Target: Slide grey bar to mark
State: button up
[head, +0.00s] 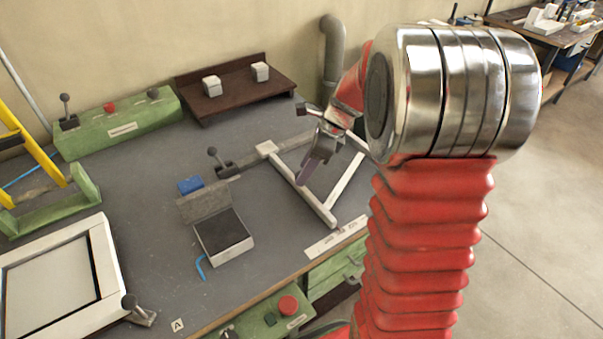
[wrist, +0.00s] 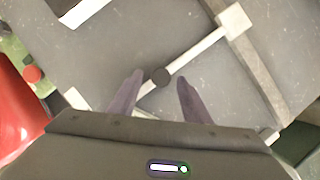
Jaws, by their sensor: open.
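The grey bar (head: 245,160) appears to run across the bench beneath a white block (head: 266,149); the bar (wrist: 262,75) and the block (wrist: 235,20) also show at the right in the wrist view. A white bar (head: 297,183) leads from the block towards the bench front. My gripper (head: 308,170) is open above this white bar, with purple fingers pointing down. Nothing is held, and the gripper is apart from the grey bar. I cannot make out the mark.
A black-knobbed lever (head: 213,153) stands by the grey bar's left end. A hinged grey box (head: 225,238) and a blue block (head: 190,185) lie left of it. A green control box (head: 120,127) and brown shelf (head: 235,92) line the back.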

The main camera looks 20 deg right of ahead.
jog(key=v, duration=1.2)
jog(key=shift+r, duration=0.15)
jog(key=shift+s, duration=0.1)
jog(key=s+a+f+n+h, duration=0.25)
jog(key=s+n, duration=0.45)
jog(key=n, duration=0.5)
jog(key=s+a+r+n+t+h, duration=0.1)
jog(key=s+a+r+n+t, duration=0.1)
jog(key=s+a+n, duration=1)
jog(key=a+r+n, duration=0.1)
jog(key=a, duration=0.1)
jog(key=shift+s+a+r+t, duration=0.2)
jog(key=shift+a+t, duration=0.2)
